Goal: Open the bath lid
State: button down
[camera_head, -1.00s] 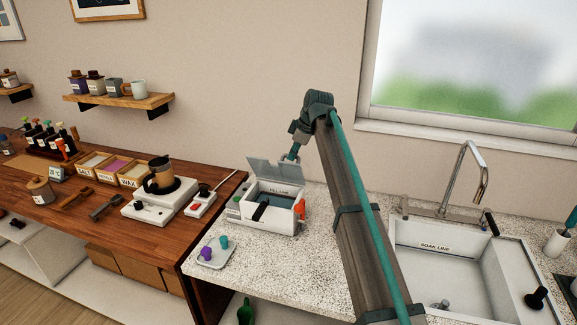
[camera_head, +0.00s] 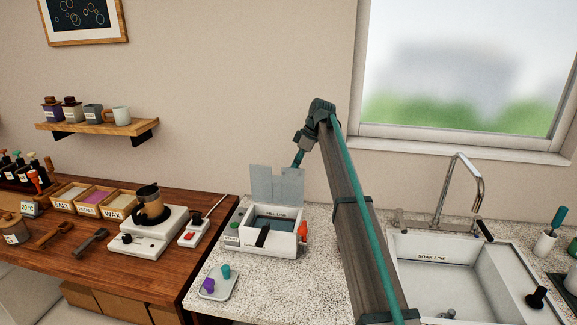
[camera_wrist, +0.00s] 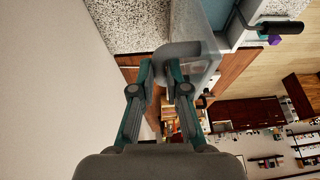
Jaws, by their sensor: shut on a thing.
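The bath (camera_head: 262,239) is a white box marked FILL LINE on the speckled counter, with water inside. Its grey lid (camera_head: 278,184) stands raised, roughly upright at the back of the bath, with a notch in its top edge. My gripper (camera_head: 297,163) is behind the lid's right side, its fingertips partly hidden by the lid. In the wrist view my gripper (camera_wrist: 160,76) has its fingers around the lid's grey curved handle (camera_wrist: 180,49), with the translucent lid (camera_wrist: 192,22) beyond. The gripper is shut on the handle.
A small tray (camera_head: 220,292) with purple and teal pieces sits in front of the bath. A hot plate (camera_head: 150,236) with a pot stands left on the wooden bench. The sink (camera_head: 440,262) is to the right. The wall is close behind the bath.

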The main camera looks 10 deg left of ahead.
jog(key=c, duration=1.2)
grip_release()
jog(key=shift+r, duration=0.1)
jog(key=v, duration=1.1)
jog(key=shift+d+r, duration=0.15)
jog(key=shift+r, duration=0.25)
